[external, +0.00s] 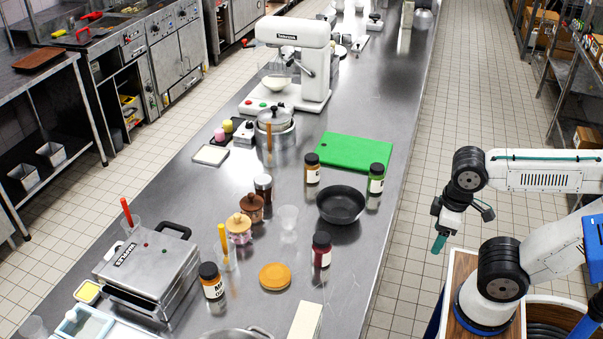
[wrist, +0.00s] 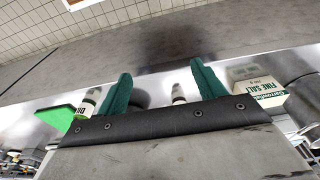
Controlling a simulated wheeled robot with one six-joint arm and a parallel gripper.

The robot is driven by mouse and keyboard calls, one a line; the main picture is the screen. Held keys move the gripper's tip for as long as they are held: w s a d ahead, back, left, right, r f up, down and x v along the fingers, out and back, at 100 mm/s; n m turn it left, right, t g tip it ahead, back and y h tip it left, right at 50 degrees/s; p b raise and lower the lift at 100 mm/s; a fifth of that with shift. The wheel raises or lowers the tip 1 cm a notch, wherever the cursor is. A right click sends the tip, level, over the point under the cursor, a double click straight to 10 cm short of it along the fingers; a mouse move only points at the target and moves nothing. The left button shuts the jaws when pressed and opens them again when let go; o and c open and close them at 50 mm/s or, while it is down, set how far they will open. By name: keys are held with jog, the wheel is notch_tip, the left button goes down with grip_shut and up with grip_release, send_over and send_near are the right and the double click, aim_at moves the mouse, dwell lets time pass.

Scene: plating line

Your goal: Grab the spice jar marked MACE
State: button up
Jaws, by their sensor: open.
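A jar with a black lid, orange contents and a white label (external: 211,284) stands upright near the front left of the steel counter; its label starts with "MA", the rest too small to read. Other black-lidded jars are a dark red one (external: 321,252), an amber one (external: 312,171) and a green one (external: 375,181). My gripper (external: 440,240) is open and empty beyond the counter's right edge, far from the MA jar. In the wrist view its green fingers (wrist: 160,88) are apart, with a small pale jar (wrist: 178,95) in the background and a labelled jar (wrist: 88,103) by the left finger.
A black pan (external: 340,205), green board (external: 340,151), orange lid-like disc (external: 276,276) and clear glass (external: 288,217) stand on the counter. A press-like appliance (external: 150,263) is left of the MA jar. A Fine Salt box (wrist: 258,95) shows in the wrist view.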

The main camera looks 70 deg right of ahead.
jog(key=w+a+n+t, duration=0.1)
jog(key=w+a+t, duration=0.2)
jog(key=w, duration=1.1)
jog(key=n+t+y, duration=0.2)
jog(key=t+y, duration=0.1)
jog(key=t, duration=0.6)
send_near(216, 269)
jog(key=x, duration=0.5)
jog(key=shift+s+a, duration=0.15)
jog(key=shift+a, duration=0.15)
jog(key=shift+y, duration=0.3)
jog(key=x, duration=0.7)
jog(key=shift+w+d+f, duration=0.2)
jog(key=shift+w+d, duration=0.1)
jog(key=shift+d, duration=0.05)
jog(key=c, duration=1.2)
